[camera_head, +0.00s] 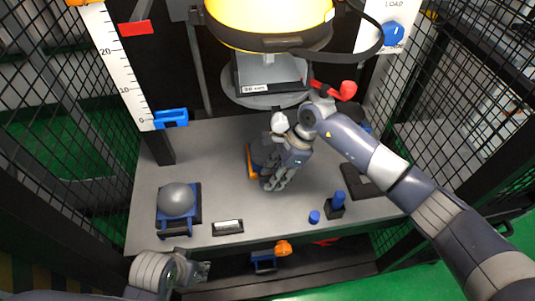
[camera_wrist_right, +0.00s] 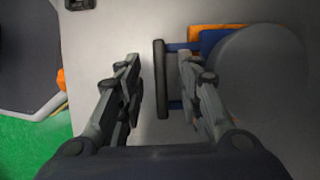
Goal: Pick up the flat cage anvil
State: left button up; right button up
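The flat cage anvil (camera_head: 250,158) is on the grey table, mostly hidden under my right gripper (camera_head: 274,182) in the head view; an orange edge and some blue show. In the right wrist view the anvil (camera_wrist_right: 262,75) is a round grey block with blue and orange parts and a dark handle bar (camera_wrist_right: 160,80). My right gripper (camera_wrist_right: 158,62) is open, with one finger on each side of the bar; I cannot tell whether they touch it. My left gripper (camera_head: 203,271) is at the bottom left, away from the anvil; its finger opening is unclear.
A grey dome on a blue frame (camera_head: 177,200) stands at the table's left. A small display (camera_head: 228,227) is at the front edge. Blue pegs (camera_head: 338,199) and a dark plate (camera_head: 365,181) are at right. The yellow-ringed drop carriage (camera_head: 270,25) hangs behind. Mesh walls flank both sides.

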jog(key=shift+w, duration=0.1)
grip_shut()
jog(key=shift+w+a+r, duration=0.1)
jog(key=shift+r, duration=0.1)
